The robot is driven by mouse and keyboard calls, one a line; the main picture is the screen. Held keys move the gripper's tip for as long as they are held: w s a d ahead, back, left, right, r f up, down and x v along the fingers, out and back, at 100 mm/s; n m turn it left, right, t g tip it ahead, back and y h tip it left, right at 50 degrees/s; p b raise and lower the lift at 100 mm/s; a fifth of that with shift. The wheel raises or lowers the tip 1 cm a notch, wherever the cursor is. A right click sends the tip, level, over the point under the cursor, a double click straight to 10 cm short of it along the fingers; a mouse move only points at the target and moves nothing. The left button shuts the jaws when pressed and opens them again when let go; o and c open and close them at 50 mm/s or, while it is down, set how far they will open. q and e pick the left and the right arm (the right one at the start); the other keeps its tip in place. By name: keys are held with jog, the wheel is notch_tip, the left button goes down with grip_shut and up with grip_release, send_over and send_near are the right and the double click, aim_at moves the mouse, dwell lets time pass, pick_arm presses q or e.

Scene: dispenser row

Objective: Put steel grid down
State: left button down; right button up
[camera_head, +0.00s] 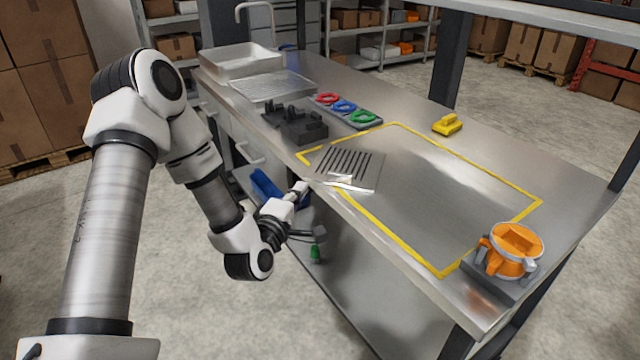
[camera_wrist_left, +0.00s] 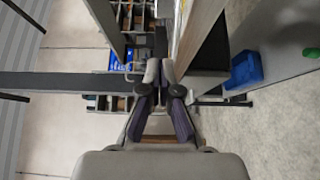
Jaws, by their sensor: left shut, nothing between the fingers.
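The steel grid (camera_head: 362,178), a flat plate with dark parallel slots, lies on the steel bench top (camera_head: 440,190). It is at the left corner of the yellow outline, close to the front edge. My left gripper (camera_head: 302,188) is just off that edge, left of the grid and apart from it. It is shut and empty. In the left wrist view its two fingers (camera_wrist_left: 164,75) come together with nothing between them, and the grid cannot be made out there. My right gripper is not in view.
Behind the grid are a dark fixture block (camera_head: 290,122) and a tray with red, blue and green rings (camera_head: 345,106). A yellow block (camera_head: 448,124) stands at the back. An orange and grey object (camera_head: 510,250) is at the right corner. The outlined area's middle is clear.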

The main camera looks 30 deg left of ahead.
aim_at(335, 177)
pick_arm(q)
jog(key=w, duration=0.1)
jog(key=w+d, duration=0.1)
jog(key=w, duration=0.3)
jog(key=shift+w+d, duration=0.15)
jog(key=shift+d, duration=0.1)
jog(key=shift+w+d, duration=0.15)
jog(key=shift+w, duration=0.05)
jog(key=w+d+b, duration=0.2)
jog(key=w, duration=0.1)
jog(key=shift+f, duration=0.15)
jog(key=shift+w+d, duration=0.1)
jog(key=shift+w, duration=0.1)
jog(key=shift+s, duration=0.1)
